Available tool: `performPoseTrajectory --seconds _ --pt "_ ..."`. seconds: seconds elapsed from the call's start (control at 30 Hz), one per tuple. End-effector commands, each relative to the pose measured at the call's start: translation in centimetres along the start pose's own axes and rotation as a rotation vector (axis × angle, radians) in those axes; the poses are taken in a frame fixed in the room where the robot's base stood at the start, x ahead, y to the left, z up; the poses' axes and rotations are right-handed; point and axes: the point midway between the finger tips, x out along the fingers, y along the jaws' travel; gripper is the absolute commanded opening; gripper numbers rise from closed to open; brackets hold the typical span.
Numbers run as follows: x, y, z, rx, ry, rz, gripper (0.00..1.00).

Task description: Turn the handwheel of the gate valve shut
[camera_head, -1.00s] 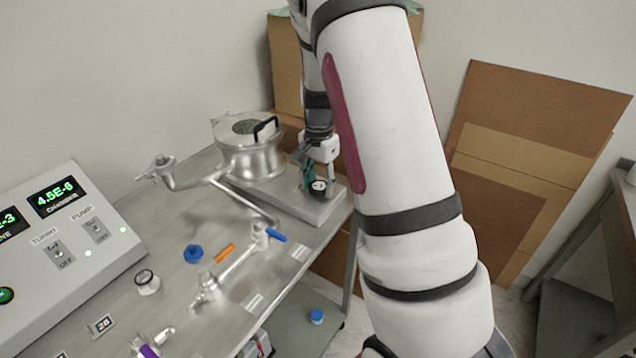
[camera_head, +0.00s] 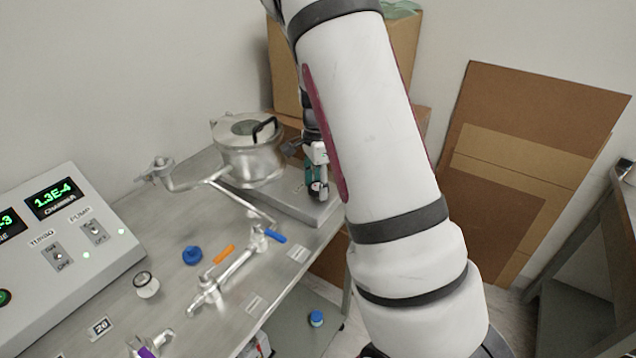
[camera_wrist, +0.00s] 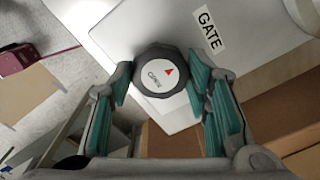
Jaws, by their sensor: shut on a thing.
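The gate valve's handwheel (camera_wrist: 163,73) is a dark, lobed knob with a white cap that bears a red arrow and the word OPEN. It sits beside a pale block labelled GATE (camera_wrist: 212,34). My gripper (camera_wrist: 160,88) has its two green-padded fingers on either side of the handwheel and is shut on it. In the head view, my gripper (camera_head: 316,180) is at the right end of the metal plate by the chamber, and my arm hides much of this area. The metal chamber (camera_head: 250,160) with its black-handled lid stands just left.
A control box (camera_head: 85,255) at left shows 1.3E-4 on its CHAMBER display. A small valve with orange and blue handles (camera_head: 238,270), a blue cap (camera_head: 192,255) and a clear-topped fitting (camera_head: 146,285) lie on the bench. Cardboard sheets (camera_head: 530,160) lean on the wall at right.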

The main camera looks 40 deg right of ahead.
Motion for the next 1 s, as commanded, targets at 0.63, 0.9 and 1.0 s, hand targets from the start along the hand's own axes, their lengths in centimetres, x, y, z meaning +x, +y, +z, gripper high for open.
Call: performPoseTrajectory --seconds 0.63,0.9,1.0 --pt "0.0 0.0 0.0 0.004 0.000 0.000 0.64" --pt "-1.3 -0.1 0.1 0.002 -0.001 -0.002 0.64" --pt "-3.0 -0.1 0.0 0.002 0.000 -0.004 0.64"
